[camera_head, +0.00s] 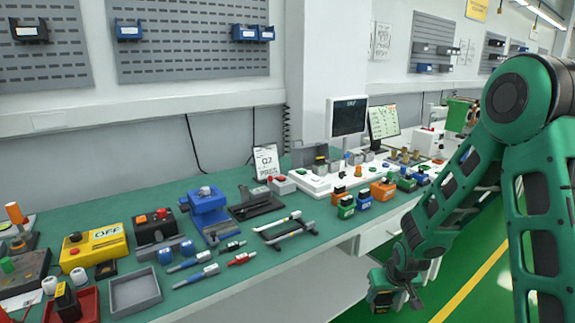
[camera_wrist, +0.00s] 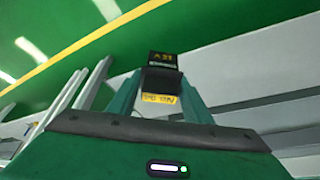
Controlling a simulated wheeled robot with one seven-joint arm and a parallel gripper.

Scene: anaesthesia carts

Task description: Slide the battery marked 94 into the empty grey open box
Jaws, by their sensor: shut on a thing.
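The empty grey open box (camera_head: 135,292) lies on the green bench top at the lower left, beside a red tray. My gripper (camera_head: 382,284) hangs over the green floor, in front of the bench edge and well to the right of the box. It is shut on a dark battery with yellow markings (camera_wrist: 161,80), which shows between my fingers in the wrist view. The lettering is small and tilted, so I cannot read the number surely. Another dark block with a yellow top (camera_head: 66,300) stands in the red tray (camera_head: 88,306).
A yellow box marked OFF (camera_head: 95,248), a blue press (camera_head: 207,210) and several hand tools (camera_head: 196,268) stand near the grey box. Small orange, green and blue blocks (camera_head: 364,198) line the bench edge farther right. The floor (camera_head: 470,265) is clear.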

